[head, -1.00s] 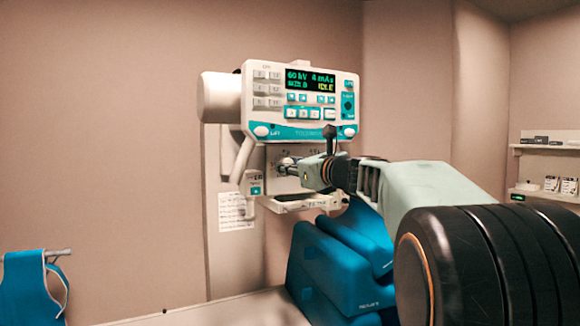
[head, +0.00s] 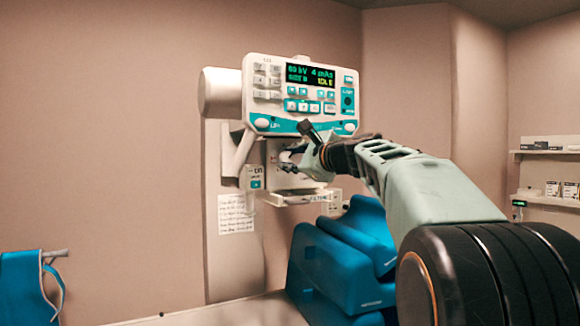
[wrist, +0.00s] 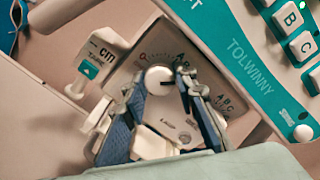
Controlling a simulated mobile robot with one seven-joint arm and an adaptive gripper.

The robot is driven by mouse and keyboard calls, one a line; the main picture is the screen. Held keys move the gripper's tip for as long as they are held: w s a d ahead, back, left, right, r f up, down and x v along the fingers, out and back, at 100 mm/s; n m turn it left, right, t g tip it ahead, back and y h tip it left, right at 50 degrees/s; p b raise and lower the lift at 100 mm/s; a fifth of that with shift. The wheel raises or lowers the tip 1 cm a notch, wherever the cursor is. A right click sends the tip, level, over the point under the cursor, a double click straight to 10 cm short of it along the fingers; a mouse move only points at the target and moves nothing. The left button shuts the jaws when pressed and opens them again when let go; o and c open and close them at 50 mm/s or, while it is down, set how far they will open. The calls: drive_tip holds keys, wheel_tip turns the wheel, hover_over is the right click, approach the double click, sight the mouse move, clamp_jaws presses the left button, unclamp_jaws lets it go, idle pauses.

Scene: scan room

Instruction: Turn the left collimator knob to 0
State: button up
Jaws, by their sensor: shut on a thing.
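The left collimator knob (wrist: 158,80) is a white round knob on the grey collimator face (wrist: 130,70). My gripper (wrist: 163,84) is shut on it in the wrist view, one blue-padded finger on each side. The face and its printed letters appear turned clockwise in this view. The knob's pointer and its setting cannot be read. The right knob is not clearly visible; my right finger covers part of the face. In the head view my gripper (head: 293,155) is at the collimator face, under the console, and largely hides the knob.
The console (head: 302,97) with a lit display sits just above my gripper. A rail (head: 300,197) juts out below the collimator face, and a small labelled box (head: 252,178) hangs to its left. Blue cushions (head: 340,265) stand below my arm.

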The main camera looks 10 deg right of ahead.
drive_tip(key=n+b, duration=0.2)
drive_tip(key=n, duration=0.1)
drive_tip(key=shift+f+n, duration=0.15)
drive_tip(key=shift+n, duration=0.25)
drive_tip(key=n+b, duration=0.1)
drive_tip(key=n, duration=0.2)
drive_tip(key=shift+h+b, duration=0.3)
drive_tip(key=shift+b, duration=0.1)
drive_tip(key=n+b, duration=0.2)
drive_tip(key=n, duration=0.2)
drive_tip(key=n+b, duration=0.1)
drive_tip(key=n, duration=0.2)
drive_tip(key=shift+b, duration=0.3)
drive_tip(key=n+b, duration=0.2)
drive_tip(key=n, duration=0.3)
drive_tip(key=shift+f+n+t, duration=0.1)
drive_tip(key=shift+n+t, duration=0.2)
drive_tip(key=n+b, duration=0.2)
drive_tip(key=n, duration=0.4)
drive_tip(key=o, duration=1.2)
drive_tip(key=shift+c, duration=0.2)
